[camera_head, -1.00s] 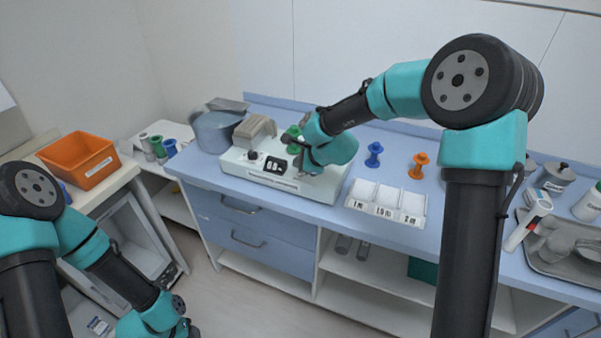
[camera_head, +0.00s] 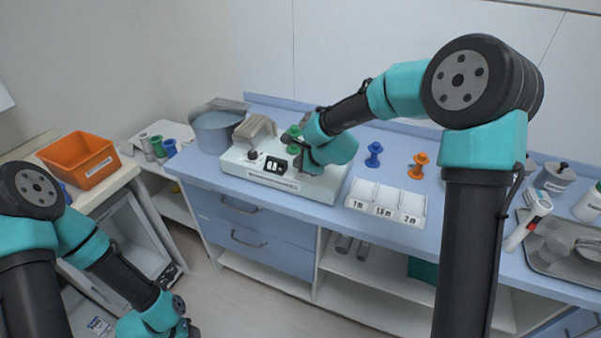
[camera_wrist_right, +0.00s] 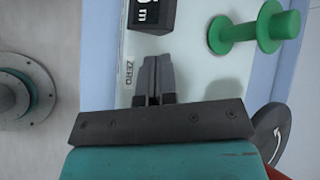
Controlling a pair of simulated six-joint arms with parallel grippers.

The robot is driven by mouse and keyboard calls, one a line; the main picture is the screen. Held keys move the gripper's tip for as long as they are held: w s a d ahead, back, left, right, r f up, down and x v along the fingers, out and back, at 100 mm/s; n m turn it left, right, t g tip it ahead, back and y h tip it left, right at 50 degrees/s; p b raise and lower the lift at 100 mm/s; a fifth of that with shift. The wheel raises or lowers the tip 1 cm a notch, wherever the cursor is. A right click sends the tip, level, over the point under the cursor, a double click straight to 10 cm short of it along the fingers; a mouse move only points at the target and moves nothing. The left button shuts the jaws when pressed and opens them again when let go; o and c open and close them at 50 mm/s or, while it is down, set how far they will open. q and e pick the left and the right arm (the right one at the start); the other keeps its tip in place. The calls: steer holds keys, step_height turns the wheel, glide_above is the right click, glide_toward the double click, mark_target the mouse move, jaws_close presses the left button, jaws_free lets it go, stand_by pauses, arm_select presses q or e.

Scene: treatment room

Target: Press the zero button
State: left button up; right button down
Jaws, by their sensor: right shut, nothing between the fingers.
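The pale measuring device (camera_head: 240,168) sits on the blue counter, with a black knob (camera_head: 252,155) and a dark display panel (camera_head: 275,165) on its front. The display also shows in the right wrist view (camera_wrist_right: 150,14). My right gripper (camera_wrist_right: 156,60) is shut and empty, fingertips over the device face just beside the printed ZERO label (camera_wrist_right: 129,75). The zero button itself is not visible; the fingers may hide it. I cannot tell whether the fingertips touch the device. A green spool (camera_wrist_right: 255,28) is to the right of the fingers.
A blue spool (camera_head: 374,154), an orange spool (camera_head: 418,165) and a white labelled tray (camera_head: 388,201) stand right of the device. A grey-blue pot (camera_head: 215,130) is at its back left. A metal tray (camera_head: 548,262) lies at far right. An orange bin (camera_head: 80,160) is at left.

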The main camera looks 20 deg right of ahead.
stand_by(0.7)
steer(key=shift+f, duration=0.4)
steer(key=shift+f, duration=0.45)
stand_by(0.7)
steer(key=shift+r, duration=0.85)
steer(key=shift+r, duration=2.55)
steer(key=shift+f, duration=0.1)
